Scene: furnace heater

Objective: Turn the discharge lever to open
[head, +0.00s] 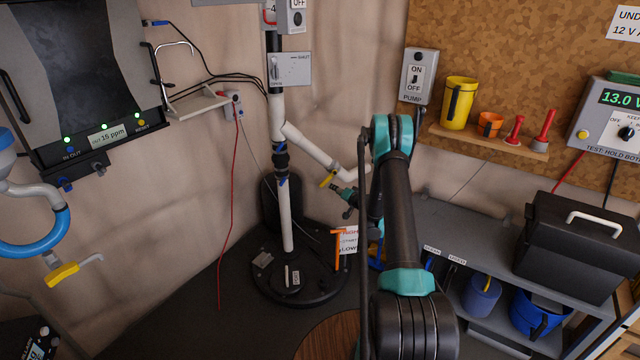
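No readable label marks the discharge lever, so I cannot tell for certain which handle it is. A small yellow lever (328,180) sits near the lower end of the slanted white branch pipe (312,144). My gripper (344,192), small and dark with teal parts, is just right of and below this lever. My arm hides part of it, and I cannot tell whether its fingers are open or whether they touch anything. Small blue handles (282,182) are on the upright pipe (284,215). Another yellow handle (63,275) hangs below a blue hose at the left.
The upright pipe stands on a round black base (300,285). An orange T-shaped handle (338,236) and a sign (349,240) stand near my arm. A grey bench (470,230) with a black case (568,245) is at right. A pump switch (417,75) is on the wall.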

